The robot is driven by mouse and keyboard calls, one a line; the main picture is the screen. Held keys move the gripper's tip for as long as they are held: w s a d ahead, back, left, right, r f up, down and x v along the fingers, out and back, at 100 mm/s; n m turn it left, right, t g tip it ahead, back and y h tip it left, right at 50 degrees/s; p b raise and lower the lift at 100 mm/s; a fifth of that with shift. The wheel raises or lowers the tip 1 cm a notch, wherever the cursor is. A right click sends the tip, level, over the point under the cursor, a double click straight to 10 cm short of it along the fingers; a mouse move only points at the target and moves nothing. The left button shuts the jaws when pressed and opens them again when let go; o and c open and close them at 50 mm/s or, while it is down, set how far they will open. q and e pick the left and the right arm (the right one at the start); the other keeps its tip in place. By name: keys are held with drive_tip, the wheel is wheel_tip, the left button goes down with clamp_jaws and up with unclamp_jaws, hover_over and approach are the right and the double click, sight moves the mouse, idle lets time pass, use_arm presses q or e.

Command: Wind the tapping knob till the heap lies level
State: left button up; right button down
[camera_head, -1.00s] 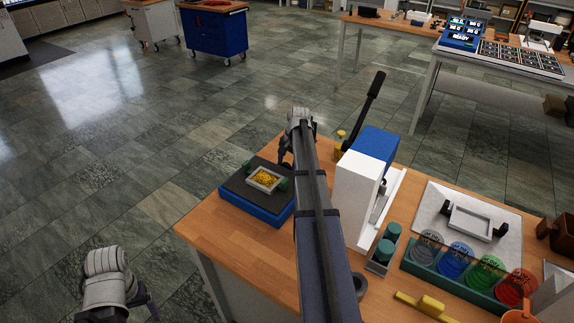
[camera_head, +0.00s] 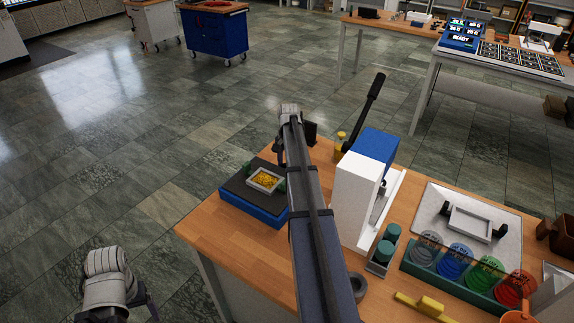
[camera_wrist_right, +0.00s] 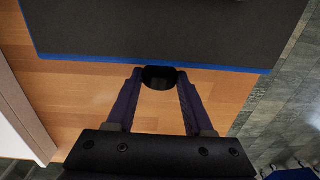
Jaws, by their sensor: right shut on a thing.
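The tapping device (camera_head: 252,208) is a blue box with a dark top at the table's left end. A small pale tray (camera_head: 252,186) on it, between green clamps, holds a heap of yellow grains (camera_head: 265,180); I cannot tell how level it lies. In the right wrist view the dark top (camera_wrist_right: 150,30) fills the upper part. The round black knob (camera_wrist_right: 159,80) sits at its near edge, between the fingertips of my right gripper (camera_wrist_right: 159,74), which is shut on it. My left gripper (camera_head: 148,304) hangs off the table at lower left, its fingers barely seen.
A white and blue press (camera_head: 355,195) with a black lever (camera_head: 372,100) stands right of my right arm. Green cylinders, a rack of coloured discs (camera_head: 455,270) and a metal plate (camera_head: 470,200) lie further right. Open floor lies left of the table.

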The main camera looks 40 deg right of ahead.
drive_tip(key=g, duration=0.3)
drive_tip(key=shift+w+a+f+h+b, duration=0.1)
drive_tip(key=shift+w+f+h+b, duration=0.05)
drive_tip(key=shift+w+h+b, duration=0.25)
drive_tip(key=shift+g+h+b, duration=0.3)
drive_tip(key=shift+g+b, duration=0.25)
drive_tip(key=shift+g, duration=0.45)
drive_tip(key=shift+a, duration=0.1)
drive_tip(key=shift+c, duration=1.5)
unclamp_jaws()
drive_tip(key=p+v, duration=0.7)
drive_tip(key=v, duration=0.1)
